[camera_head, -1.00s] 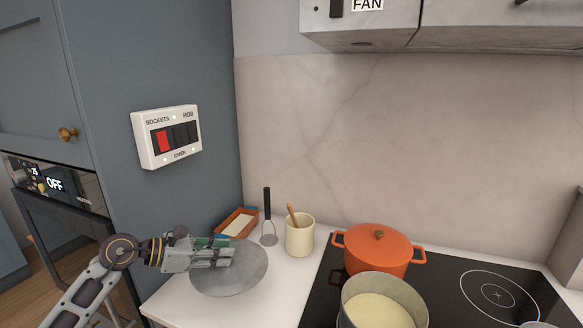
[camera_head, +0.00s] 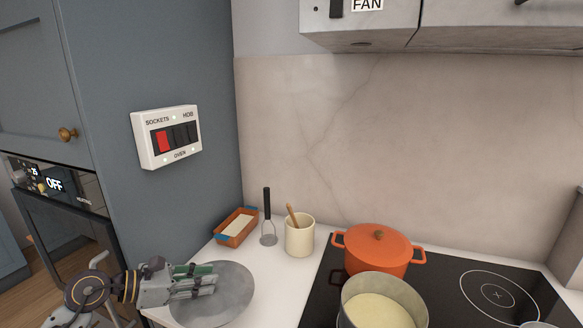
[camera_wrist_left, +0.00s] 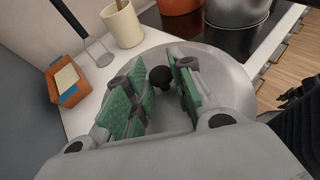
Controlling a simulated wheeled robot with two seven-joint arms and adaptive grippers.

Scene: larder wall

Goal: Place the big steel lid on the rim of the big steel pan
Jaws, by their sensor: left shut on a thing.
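The big steel lid (camera_head: 234,291) is a round grey disc at the left end of the worktop; it also fills the middle of the left wrist view (camera_wrist_left: 236,92). My left gripper (camera_head: 212,281) is over it, its green-padded fingers shut on the lid's dark knob (camera_wrist_left: 160,76). Whether the lid touches the worktop is hard to tell. The big steel pan (camera_head: 348,308) stands on the hob to the right of the lid, uncovered, with pale yellow contents. Its side shows at the top of the left wrist view (camera_wrist_left: 236,10).
An orange lidded pot (camera_head: 375,258) stands behind the pan on the black hob (camera_head: 455,265). A cream crock (camera_head: 299,238), a masher (camera_head: 268,225) and an orange dish (camera_head: 236,240) stand behind the lid. The blue cabinet wall (camera_head: 190,70) rises at the left.

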